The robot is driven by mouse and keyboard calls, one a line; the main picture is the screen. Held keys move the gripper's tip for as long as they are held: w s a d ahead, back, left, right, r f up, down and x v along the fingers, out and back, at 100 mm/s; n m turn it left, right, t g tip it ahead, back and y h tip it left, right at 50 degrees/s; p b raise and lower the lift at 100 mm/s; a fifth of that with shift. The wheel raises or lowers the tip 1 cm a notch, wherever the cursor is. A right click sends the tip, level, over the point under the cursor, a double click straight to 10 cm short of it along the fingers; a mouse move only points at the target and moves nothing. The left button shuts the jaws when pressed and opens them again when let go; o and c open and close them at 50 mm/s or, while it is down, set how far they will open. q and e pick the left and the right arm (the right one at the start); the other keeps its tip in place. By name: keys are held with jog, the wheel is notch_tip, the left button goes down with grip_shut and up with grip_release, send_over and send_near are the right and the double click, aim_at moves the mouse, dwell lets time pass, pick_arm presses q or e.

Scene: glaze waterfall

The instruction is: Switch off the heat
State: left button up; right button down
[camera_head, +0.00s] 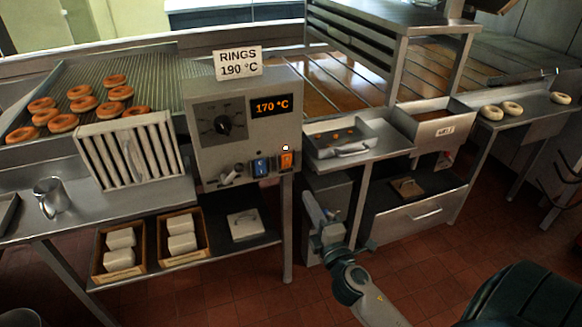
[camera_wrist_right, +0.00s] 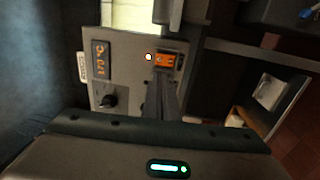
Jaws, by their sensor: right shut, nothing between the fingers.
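The grey control box (camera_head: 207,160) has a black dial (camera_head: 224,126), an orange display (camera_head: 271,105) reading 170 °C, a blue switch (camera_head: 260,167) and a glowing orange switch (camera_head: 286,161). A small white light (camera_head: 285,147) sits above the orange switch. In the right wrist view the display (camera_wrist_right: 99,59), dial (camera_wrist_right: 108,100), white light (camera_wrist_right: 149,57) and orange switch (camera_wrist_right: 167,59) show sideways. My right gripper (camera_head: 308,196) is shut and empty, pointing up, below and right of the orange switch in the head view. Its fingers (camera_wrist_right: 168,82) partly hide the panel in the wrist view. My left gripper is out of view.
A sign (camera_head: 237,63) reading RINGS 190 °C stands on the box. A small lever (camera_head: 231,174) is left of the switches. Right of the box are a crumb tray (camera_head: 340,149) and a bin (camera_head: 432,122). Several rings (camera_head: 62,123) lie on the left rack.

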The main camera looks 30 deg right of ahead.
jog(key=p, duration=0.4)
send_near(288, 158)
jog(key=x, duration=0.5)
jog(key=shift+w+f, duration=0.1)
jog(key=shift+w+d, duration=0.2)
jog(key=shift+w, duration=0.4)
jog(key=shift+w, duration=0.2)
jog(key=shift+s, duration=0.1)
